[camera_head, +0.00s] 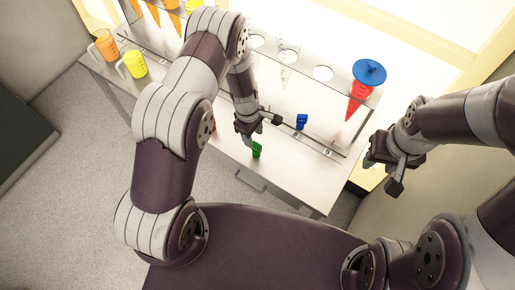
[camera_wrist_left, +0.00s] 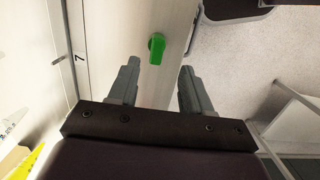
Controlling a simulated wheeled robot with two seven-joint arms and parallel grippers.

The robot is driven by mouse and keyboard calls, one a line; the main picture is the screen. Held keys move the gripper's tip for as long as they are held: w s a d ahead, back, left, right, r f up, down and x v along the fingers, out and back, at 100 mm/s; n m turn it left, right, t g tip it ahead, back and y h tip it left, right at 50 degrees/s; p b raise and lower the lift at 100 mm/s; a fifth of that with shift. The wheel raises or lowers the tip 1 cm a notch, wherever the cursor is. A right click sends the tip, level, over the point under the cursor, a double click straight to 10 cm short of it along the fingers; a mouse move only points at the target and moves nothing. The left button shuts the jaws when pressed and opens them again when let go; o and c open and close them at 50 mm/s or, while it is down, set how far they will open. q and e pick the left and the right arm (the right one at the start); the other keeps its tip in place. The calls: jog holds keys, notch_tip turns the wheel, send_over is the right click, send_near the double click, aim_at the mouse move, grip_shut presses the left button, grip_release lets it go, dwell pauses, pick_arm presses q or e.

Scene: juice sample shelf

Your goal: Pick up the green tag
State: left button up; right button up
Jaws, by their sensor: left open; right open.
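The small green tag (camera_head: 256,150) lies on the pale bench top near its front edge in the head view. In the left wrist view the green tag (camera_wrist_left: 156,47) shows ahead of the fingertips, between their lines and apart from both. My left gripper (camera_head: 262,127) is open and empty, just above and behind the tag in the head view; its two fingers also show in the left wrist view (camera_wrist_left: 160,80). My right gripper (camera_head: 392,178) is open and empty, off the right end of the bench.
A blue tag (camera_head: 301,121) sits by the numbered rail to the right of my left gripper. A rack (camera_head: 290,55) behind holds a red cone with a blue lid (camera_head: 366,85). Orange (camera_head: 106,45) and yellow (camera_head: 133,65) cups stand at the left.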

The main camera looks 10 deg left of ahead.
aim_at(256, 144)
pick_arm(q)
jog(key=shift+s+d+f, duration=0.1)
jog(key=shift+d+f, duration=0.15)
jog(key=shift+f, duration=0.3)
jog(key=shift+s+d+f, duration=0.1)
jog(key=shift+d+f, duration=0.1)
jog(key=shift+f, duration=0.35)
jog(key=f, duration=0.1)
jog(key=f+p, duration=0.1)
jog(key=f, duration=0.3)
jog(key=shift+w+f+p, duration=0.1)
jog(key=shift+w+p, duration=0.15)
jog(key=shift+p, duration=0.1)
jog(key=shift+d+f, duration=0.1)
jog(key=shift+c, duration=0.9)
grip_shut()
pick_arm(e)
jog(key=shift+s+d+r, duration=0.1)
jog(key=shift+d+r, duration=0.1)
jog(key=shift+r, duration=0.65)
